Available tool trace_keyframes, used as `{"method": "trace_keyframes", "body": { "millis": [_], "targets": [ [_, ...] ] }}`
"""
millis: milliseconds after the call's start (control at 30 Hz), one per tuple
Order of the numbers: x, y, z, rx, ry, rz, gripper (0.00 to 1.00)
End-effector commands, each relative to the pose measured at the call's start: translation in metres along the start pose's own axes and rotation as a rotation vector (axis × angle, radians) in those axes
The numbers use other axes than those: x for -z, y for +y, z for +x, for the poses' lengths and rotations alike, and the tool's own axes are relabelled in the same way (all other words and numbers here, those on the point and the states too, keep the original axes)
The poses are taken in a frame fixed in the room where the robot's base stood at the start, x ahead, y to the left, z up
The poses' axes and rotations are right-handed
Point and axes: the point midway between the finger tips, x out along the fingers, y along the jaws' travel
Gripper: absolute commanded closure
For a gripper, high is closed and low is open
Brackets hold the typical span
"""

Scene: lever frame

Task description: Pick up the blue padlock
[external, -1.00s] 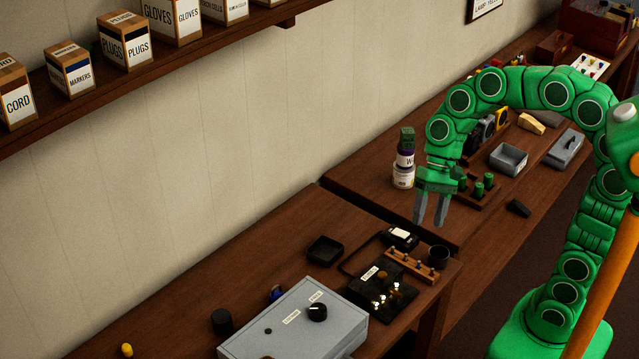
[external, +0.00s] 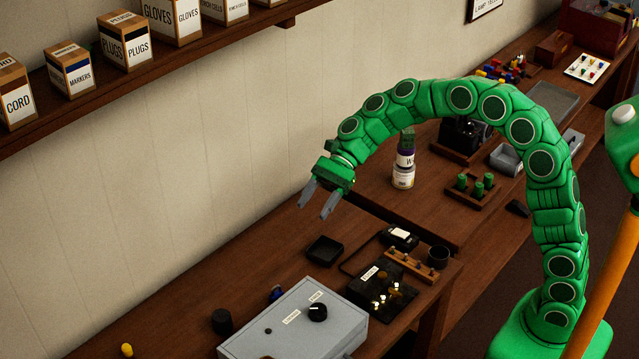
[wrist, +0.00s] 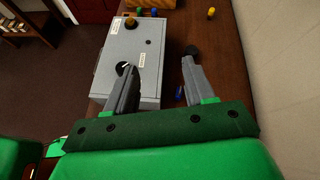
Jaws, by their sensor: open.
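The blue padlock (external: 276,293) is on the wooden bench, close against the back side of the grey box (external: 300,325), which hides part of it. It also shows in the wrist view as a small blue shape (wrist: 179,94) near the right finger, partly hidden. My gripper (external: 313,211) is open and empty, high above the bench, with its fingers tilted down and to the left. In the wrist view the gripper (wrist: 158,66) reaches over the box's right edge.
A black cylinder (external: 222,321) stands left of the padlock, and a yellow piece (external: 127,350) lies farther left. A black tray (external: 325,250) is to the right. A shelf with labelled boxes (external: 125,40) runs along the wall. The bench strip near the wall is mostly clear.

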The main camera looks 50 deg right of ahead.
Motion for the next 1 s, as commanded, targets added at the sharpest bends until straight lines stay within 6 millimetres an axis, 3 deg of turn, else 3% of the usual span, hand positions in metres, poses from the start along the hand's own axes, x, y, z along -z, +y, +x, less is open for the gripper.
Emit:
{"method": "trace_keyframes", "body": {
  "millis": [200,600,1000],
  "targets": [
    [0.008,-0.025,0.010,0.032,-0.044,0.094,0.46],
    [0.020,-0.058,0.019,0.077,-0.096,0.210,0.46],
    [0.090,-0.044,0.057,0.073,-0.096,0.213,0.46]
  ]
}}
